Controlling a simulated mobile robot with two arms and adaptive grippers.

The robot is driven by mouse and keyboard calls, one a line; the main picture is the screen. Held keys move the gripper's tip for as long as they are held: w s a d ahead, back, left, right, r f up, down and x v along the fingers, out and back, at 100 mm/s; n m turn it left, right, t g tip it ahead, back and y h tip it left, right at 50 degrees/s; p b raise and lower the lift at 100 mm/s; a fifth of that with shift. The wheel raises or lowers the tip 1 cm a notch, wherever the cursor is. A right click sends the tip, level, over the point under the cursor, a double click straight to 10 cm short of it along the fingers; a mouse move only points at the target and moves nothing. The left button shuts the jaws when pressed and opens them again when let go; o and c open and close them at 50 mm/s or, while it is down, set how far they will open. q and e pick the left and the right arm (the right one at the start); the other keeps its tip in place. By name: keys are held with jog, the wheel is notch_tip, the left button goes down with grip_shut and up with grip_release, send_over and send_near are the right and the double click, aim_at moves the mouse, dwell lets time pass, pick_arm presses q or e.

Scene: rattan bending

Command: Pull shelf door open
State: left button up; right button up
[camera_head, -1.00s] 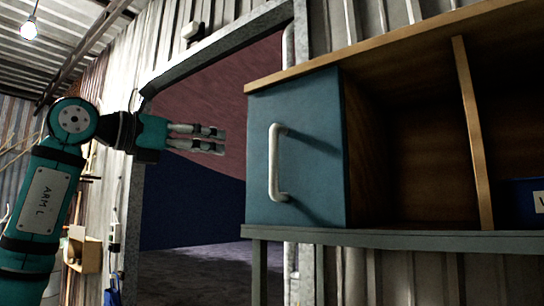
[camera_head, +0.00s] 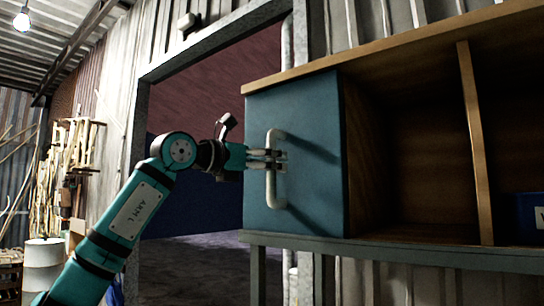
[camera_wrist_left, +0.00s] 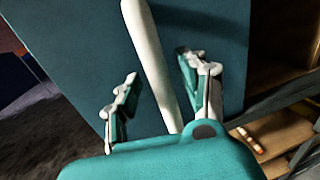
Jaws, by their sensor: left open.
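The shelf door (camera_head: 310,180) is a blue-teal panel at the left end of the wooden shelf, and it looks closed. Its white bar handle (camera_head: 271,192) stands upright on the door. My left gripper (camera_head: 279,160) is at the handle, at the upper half of the bar. In the left wrist view, the handle (camera_wrist_left: 152,62) runs between the two open fingers of the left gripper (camera_wrist_left: 158,92), with gaps on both sides. The door (camera_wrist_left: 85,45) fills the background there. My right gripper is not in view.
The wooden shelf (camera_head: 466,130) has open compartments right of the door, with a blue box (camera_head: 528,212) at the right edge. A doorway with a metal frame (camera_head: 138,120) is behind my left arm. A white barrel (camera_head: 43,262) stands far left.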

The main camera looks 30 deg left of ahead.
pick_arm(q)
jog(key=shift+w+d, duration=0.1)
jog(key=shift+w, duration=0.35)
grip_shut()
jog(key=shift+w+d+f, duration=0.1)
jog(key=shift+w, duration=0.2)
dwell(0.4)
